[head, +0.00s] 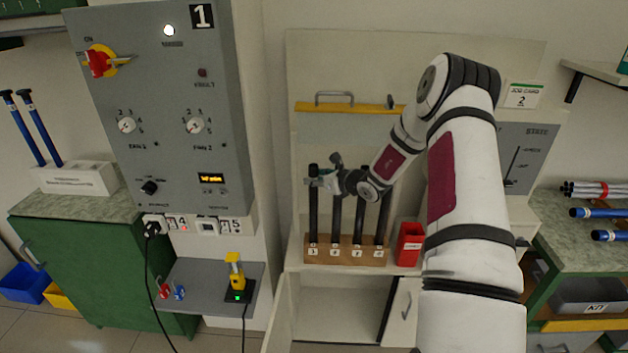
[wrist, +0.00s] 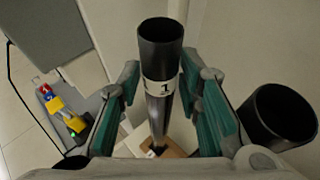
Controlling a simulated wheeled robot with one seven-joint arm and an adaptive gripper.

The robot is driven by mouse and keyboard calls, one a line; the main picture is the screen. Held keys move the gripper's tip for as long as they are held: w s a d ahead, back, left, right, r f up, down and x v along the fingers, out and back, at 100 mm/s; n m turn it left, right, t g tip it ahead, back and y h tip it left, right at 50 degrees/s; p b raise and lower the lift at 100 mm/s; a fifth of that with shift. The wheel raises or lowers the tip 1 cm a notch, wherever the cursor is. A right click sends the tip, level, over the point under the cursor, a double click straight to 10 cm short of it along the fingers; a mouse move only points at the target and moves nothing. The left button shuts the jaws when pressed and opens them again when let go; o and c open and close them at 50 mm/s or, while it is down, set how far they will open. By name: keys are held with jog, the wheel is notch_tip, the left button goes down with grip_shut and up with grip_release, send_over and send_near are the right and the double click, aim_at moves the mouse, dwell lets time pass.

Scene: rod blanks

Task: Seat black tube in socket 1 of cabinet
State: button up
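The cabinet's wooden socket block (head: 347,262) has several numbered sockets, with upright black tubes in a row above it. The leftmost black tube (head: 313,220) stands upright at the first socket; whether it is fully down cannot be told. In the wrist view the black tube marked 1 (wrist: 158,110) stands between my fingers, its lower end reaching the block (wrist: 172,152). My gripper (head: 322,181) is at this tube's upper part, and in the wrist view its green pads (wrist: 165,100) lie either side with visible gaps.
Another black tube (wrist: 283,115) stands close to the right finger. A red container (head: 410,244) is right of the block. The grey panel (head: 165,110) marked 1 is at left, above a shelf with a yellow device (head: 236,272). A yellow bar (head: 340,107) crosses the cabinet above.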

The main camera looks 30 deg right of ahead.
jog(key=v, duration=1)
jog(key=s+a+r+n+g+y, duration=0.2)
jog(key=s+a+r+n, duration=0.1)
jog(key=a+r+n, duration=0.4)
jog(key=s+a+r+n+g+y, duration=0.1)
jog(key=s+a+r+n+g, duration=0.2)
jog(key=a, duration=0.7)
jog(key=s+a+r+n+g+y, duration=0.1)
jog(key=s+a+r+n+y, duration=0.1)
jog(key=s+a+r+n, duration=0.35)
jog(key=s+a+r+n+g+h, duration=0.3)
jog(key=s+a+r+n, duration=0.2)
jog(key=s+a+n, duration=0.45)
jog(key=s+d+r+n+h, duration=0.1)
jog(key=s+d+n+h, duration=0.1)
jog(key=s+n, duration=0.2)
jog(key=s+d+r+n+t+h, duration=0.1)
jog(key=s+d+n+h, duration=0.1)
jog(key=s, duration=0.6)
jog(key=shift+s+d+r+n+h, duration=0.35)
jog(key=shift+d+n, duration=0.4)
jog(key=shift+n, duration=0.65)
